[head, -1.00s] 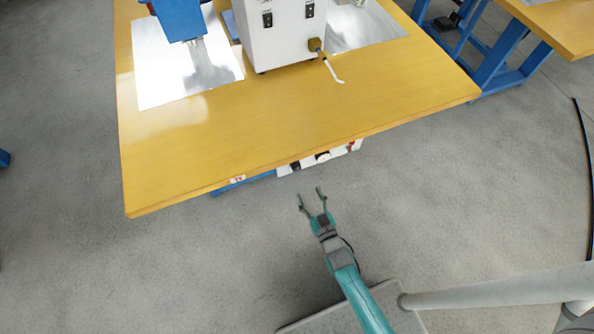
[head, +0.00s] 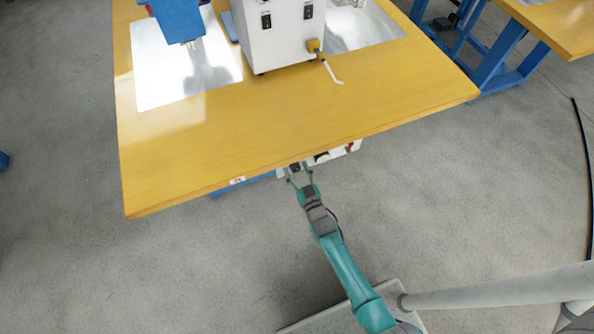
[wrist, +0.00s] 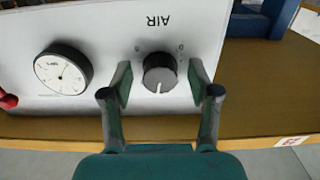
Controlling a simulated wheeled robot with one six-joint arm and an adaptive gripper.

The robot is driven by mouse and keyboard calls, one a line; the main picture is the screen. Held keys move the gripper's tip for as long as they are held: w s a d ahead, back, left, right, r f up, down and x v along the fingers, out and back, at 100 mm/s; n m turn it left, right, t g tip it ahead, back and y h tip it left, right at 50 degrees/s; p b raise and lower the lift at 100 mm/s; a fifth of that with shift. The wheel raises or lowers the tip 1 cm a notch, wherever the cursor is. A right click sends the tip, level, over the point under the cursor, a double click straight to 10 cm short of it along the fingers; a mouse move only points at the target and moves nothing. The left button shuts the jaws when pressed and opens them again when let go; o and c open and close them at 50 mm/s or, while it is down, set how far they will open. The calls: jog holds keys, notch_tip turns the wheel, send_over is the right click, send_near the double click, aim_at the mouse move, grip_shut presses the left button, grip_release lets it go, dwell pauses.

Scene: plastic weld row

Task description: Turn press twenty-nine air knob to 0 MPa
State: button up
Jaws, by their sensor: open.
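The black air knob (wrist: 160,73) sits on a white panel below the upside-down word AIR in the wrist view. Its pale pointer line faces down in that picture. My gripper (wrist: 160,85) is open, with one finger on each side of the knob; a gap shows on both sides, and I cannot tell whether either finger touches it. A round pressure gauge (wrist: 63,69) is left of the knob; its reading is too small to tell. In the head view my gripper (head: 300,178) is at the panel under the table's front edge, and the knob is hard to make out there.
The yellow table (head: 250,130) overhangs the panel (head: 338,153). A red part (wrist: 8,100) shows at the panel's far left in the wrist view. A white machine box (head: 280,35) stands on the table. Grey floor in front is clear.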

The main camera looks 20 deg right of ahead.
jog(key=shift+c, duration=0.3)
jog(key=c, duration=1.1)
